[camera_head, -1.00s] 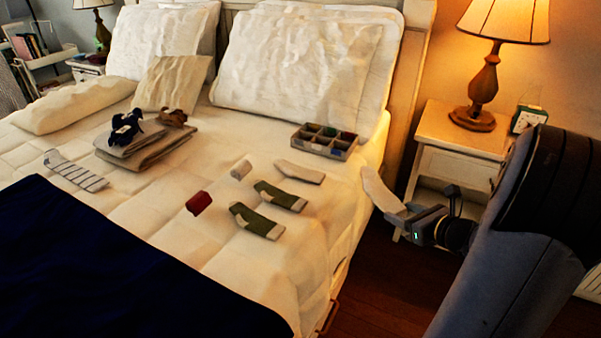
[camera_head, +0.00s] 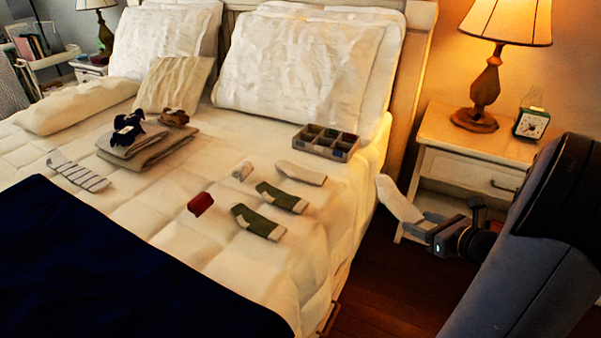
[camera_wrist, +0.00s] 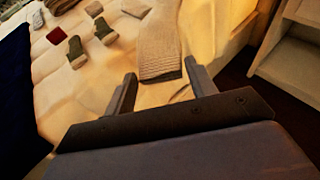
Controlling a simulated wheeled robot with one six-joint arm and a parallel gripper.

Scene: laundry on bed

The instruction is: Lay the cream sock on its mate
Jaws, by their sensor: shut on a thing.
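My gripper (camera_head: 428,222) is shut on a cream sock (camera_head: 400,200), which sticks out from the jaws toward the bed. It hangs in the air beyond the bed's right edge, in front of the nightstand. In the wrist view, the ribbed sock (camera_wrist: 158,45) extends ahead from between the two fingers (camera_wrist: 160,78). Its mate, another cream sock (camera_head: 301,173), lies flat on the bed to the left, apart from the held one. The mate also shows near the top of the wrist view (camera_wrist: 135,8).
Two green socks (camera_head: 281,197) (camera_head: 257,222), a red rolled item (camera_head: 200,204) and a pale rolled item (camera_head: 242,171) lie near the mate. A divided box (camera_head: 326,142) sits behind it. A nightstand (camera_head: 465,165) with lamp and clock stands right of the bed.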

